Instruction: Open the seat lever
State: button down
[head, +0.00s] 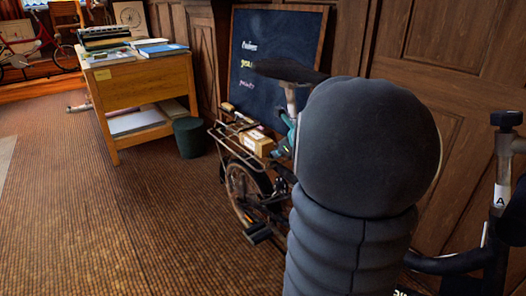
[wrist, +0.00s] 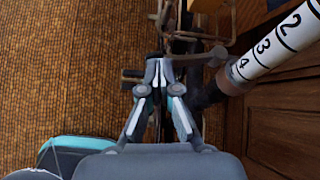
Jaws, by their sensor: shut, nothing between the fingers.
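A dark bicycle saddle (head: 290,71) tops a pale seat post (head: 292,98), partly behind my arm in the head view. In the wrist view the white post (wrist: 280,43), marked with black numbers, slants in from the upper right to a brownish collar (wrist: 232,73). A grey bar, perhaps the seat lever (wrist: 204,58), extends left from the collar; its exact position is unclear. My gripper (wrist: 160,62) is shut and empty, its tips left of the collar and apart from it in the picture. In the head view my arm hides most of the gripper and the clamp area.
The bicycle's rear rack (head: 228,133) carries a small brown box (head: 257,143). A chalkboard (head: 275,50) and wooden panels stand behind. A wooden desk (head: 140,85) with books and a dark green bin (head: 189,138) are left. Handlebar parts (head: 507,120) are right. The left floor is clear.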

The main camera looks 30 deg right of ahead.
jog(key=shift+w+a+f, duration=0.1)
jog(key=shift+w+f, duration=0.05)
jog(key=shift+w, duration=0.15)
jog(key=shift+s+d, duration=0.25)
jog(key=shift+d, duration=0.5)
jog(key=s+a+f+p+v, duration=0.1)
jog(key=v, duration=1.2)
jog(key=shift+s+r, duration=0.2)
jog(key=shift+s, duration=0.05)
